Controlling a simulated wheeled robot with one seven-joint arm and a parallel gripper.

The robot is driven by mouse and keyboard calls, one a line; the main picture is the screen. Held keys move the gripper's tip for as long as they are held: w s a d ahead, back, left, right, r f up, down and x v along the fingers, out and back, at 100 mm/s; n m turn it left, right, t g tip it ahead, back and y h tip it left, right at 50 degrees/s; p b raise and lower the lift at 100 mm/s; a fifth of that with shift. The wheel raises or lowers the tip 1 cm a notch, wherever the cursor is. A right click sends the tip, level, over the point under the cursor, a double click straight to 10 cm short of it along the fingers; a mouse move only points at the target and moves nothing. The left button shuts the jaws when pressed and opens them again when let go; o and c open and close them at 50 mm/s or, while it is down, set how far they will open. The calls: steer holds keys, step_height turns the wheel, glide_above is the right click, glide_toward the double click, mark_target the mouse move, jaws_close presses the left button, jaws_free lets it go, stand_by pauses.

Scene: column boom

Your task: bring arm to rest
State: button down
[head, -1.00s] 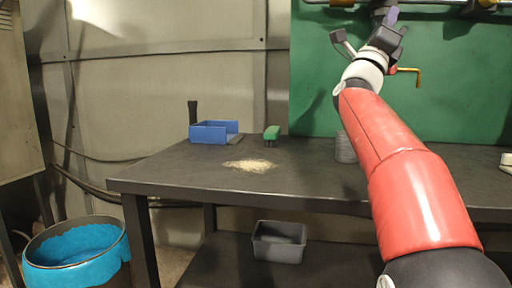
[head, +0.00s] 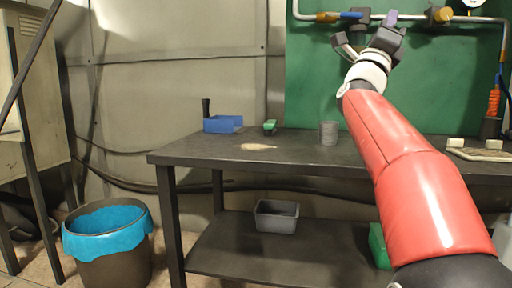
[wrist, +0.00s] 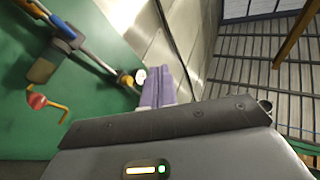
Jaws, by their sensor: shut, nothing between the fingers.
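My red arm reaches up from the lower right in the head view. My gripper (head: 390,18) is at its far end, raised well above the workbench (head: 300,148) in front of the green wall panel. In the wrist view its purple fingers (wrist: 161,86) lie side by side, shut, with nothing between them. The gripper appears to touch nothing.
A blue dustpan (head: 222,124), a green brush (head: 270,127), a pale pile (head: 258,147) and a grey cylinder (head: 329,133) are on the bench. A grey bin (head: 276,216) sits on its lower shelf. A blue-lined barrel (head: 107,245) stands left. Pipes (head: 325,16) run behind the gripper.

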steer(key=s+a+f+n+g+y+p, duration=0.15)
steer(key=a+f+n+y, duration=0.25)
steer(key=f+n+y, duration=0.4)
steer(key=s+a+f+n+y, duration=0.3)
steer(key=f+n+y, duration=0.3)
steer(key=f+n, duration=0.25)
steer(key=s+a+f+n+g+y+p, duration=0.15)
steer(key=a+f+n+y, duration=0.25)
steer(key=f+n+y, duration=0.5)
steer(key=s+a+f+n+g+h+p, duration=0.1)
steer(key=s+f+n+g, duration=0.9)
steer(key=s+f, duration=1.3)
step_height(320, 180, down, 3)
steer(key=shift+s+a+f+g+h, duration=0.2)
steer(key=shift+s+a+g+h, duration=0.15)
steer(key=shift+h, duration=0.25)
